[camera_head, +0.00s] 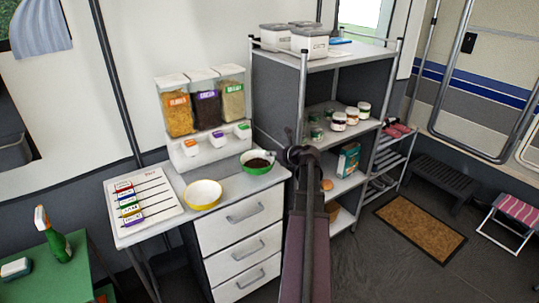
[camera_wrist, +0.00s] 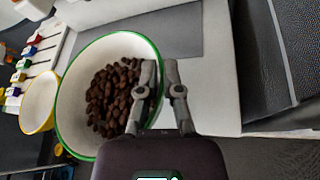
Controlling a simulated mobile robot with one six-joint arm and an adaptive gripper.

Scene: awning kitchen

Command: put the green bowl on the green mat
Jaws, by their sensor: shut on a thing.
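The green bowl (camera_head: 257,169) is white inside with a green rim and holds dark brown pellets. It is at the right end of the white counter, and it also shows large in the wrist view (camera_wrist: 72,125). My gripper (camera_head: 282,152) is at the bowl's right side. In the wrist view my gripper (camera_wrist: 162,68) is shut on the bowl's rim, one finger inside and one outside. I cannot tell whether the bowl's base touches the counter. I cannot make out a green mat in either view.
A yellow bowl (camera_head: 203,195) stands just left of the green bowl. Behind are food dispensers (camera_head: 203,105). A white board with coloured labels (camera_head: 144,202) lies at the counter's left. A grey shelf unit (camera_head: 280,85) stands at the right. A green table (camera_head: 50,275) is at lower left.

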